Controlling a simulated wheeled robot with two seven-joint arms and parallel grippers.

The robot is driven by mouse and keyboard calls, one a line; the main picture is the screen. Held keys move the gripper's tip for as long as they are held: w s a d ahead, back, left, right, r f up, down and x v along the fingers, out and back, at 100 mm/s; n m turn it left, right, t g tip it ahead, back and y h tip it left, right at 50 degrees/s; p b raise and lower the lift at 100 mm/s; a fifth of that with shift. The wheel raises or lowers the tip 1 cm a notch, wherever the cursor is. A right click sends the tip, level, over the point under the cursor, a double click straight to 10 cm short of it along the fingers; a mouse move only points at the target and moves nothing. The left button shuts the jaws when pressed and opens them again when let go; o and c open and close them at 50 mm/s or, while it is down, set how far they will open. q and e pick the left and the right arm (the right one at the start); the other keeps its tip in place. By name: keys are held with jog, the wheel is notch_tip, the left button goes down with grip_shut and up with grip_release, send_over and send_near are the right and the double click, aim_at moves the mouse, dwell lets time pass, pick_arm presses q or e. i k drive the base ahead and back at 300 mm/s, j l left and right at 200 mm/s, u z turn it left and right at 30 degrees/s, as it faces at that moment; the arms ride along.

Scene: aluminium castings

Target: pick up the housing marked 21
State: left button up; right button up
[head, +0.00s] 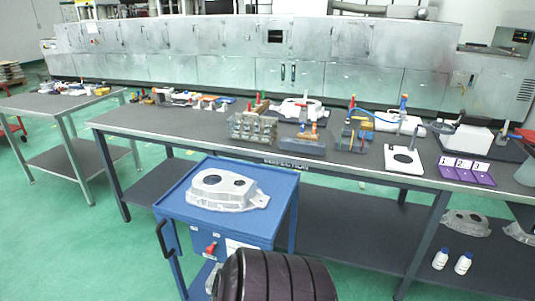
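A silver cast aluminium housing (225,195) lies flat on top of the blue cart (177,197), with a dark round opening in its upper face. Similar castings lie on the bench's lower shelf at the right: one housing (467,223) and another (521,232) partly cut off by the picture edge. A further metal part (212,278) shows partly inside the cart. I cannot read a 21 on any of them at this size. Neither of my grippers is in the head view.
A side table (50,103) stands at the left. Green floor is free left of the cart.

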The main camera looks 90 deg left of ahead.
aim_at(212, 189)
jog(key=u, duration=3.05)
jog(key=i+l+u, duration=0.15)
jog(key=l+u, duration=0.35)
jog(key=i+l+u, duration=0.15)
jog(key=l+u, duration=0.15)
jog(key=u, duration=0.15)
jog(key=l+u, duration=0.5)
